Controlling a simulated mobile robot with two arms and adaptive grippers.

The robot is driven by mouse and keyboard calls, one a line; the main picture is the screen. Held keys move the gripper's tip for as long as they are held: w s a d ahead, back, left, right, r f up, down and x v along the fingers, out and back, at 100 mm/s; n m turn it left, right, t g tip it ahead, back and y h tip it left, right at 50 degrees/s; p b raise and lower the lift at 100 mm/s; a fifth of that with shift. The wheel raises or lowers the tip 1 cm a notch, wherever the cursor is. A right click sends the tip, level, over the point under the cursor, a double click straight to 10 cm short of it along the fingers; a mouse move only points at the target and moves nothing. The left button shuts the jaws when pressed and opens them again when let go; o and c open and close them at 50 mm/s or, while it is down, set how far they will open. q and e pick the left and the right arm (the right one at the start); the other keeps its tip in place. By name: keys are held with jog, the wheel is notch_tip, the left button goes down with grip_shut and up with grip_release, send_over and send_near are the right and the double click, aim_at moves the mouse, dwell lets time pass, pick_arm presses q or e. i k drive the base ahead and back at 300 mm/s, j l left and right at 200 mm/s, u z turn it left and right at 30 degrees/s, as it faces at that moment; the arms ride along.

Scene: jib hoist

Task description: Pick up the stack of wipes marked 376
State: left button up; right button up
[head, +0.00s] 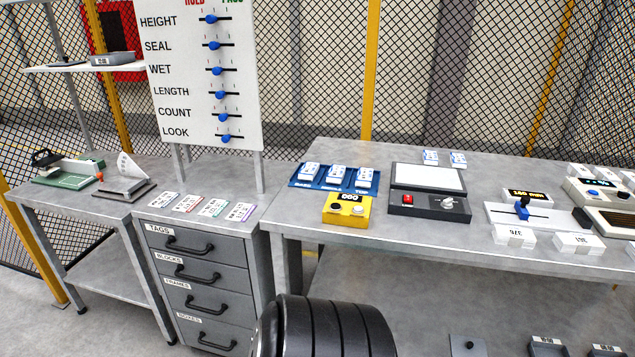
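A white stack of wipes (514,236) lies near the front edge of the right-hand table, in front of the slide gauge. Its label looks upside down and seems to read 376. A second white stack (578,243) lies just right of it, apart from it; its small label is hard to read. Neither of my grippers is in view. A black ribbed rounded part at the bottom middle looks like part of my arm.
The slide gauge (505,215) with a blue slider stands right behind the stacks. Left of it are a dark lightbox unit (430,205), a yellow box (345,211) and a blue tray (296,182) with white packs. A drawer cabinet (195,240) stands further left.

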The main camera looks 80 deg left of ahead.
aim_at(509, 235)
jog(key=u, duration=3.25)
jog(key=l+z, duration=0.45)
jog(key=l, duration=0.15)
jog(key=l+z, duration=0.45)
jog(key=l, duration=0.2)
jog(key=i+l+z, duration=0.15)
jog(key=l+z, duration=0.3)
jog(key=l, duration=0.15)
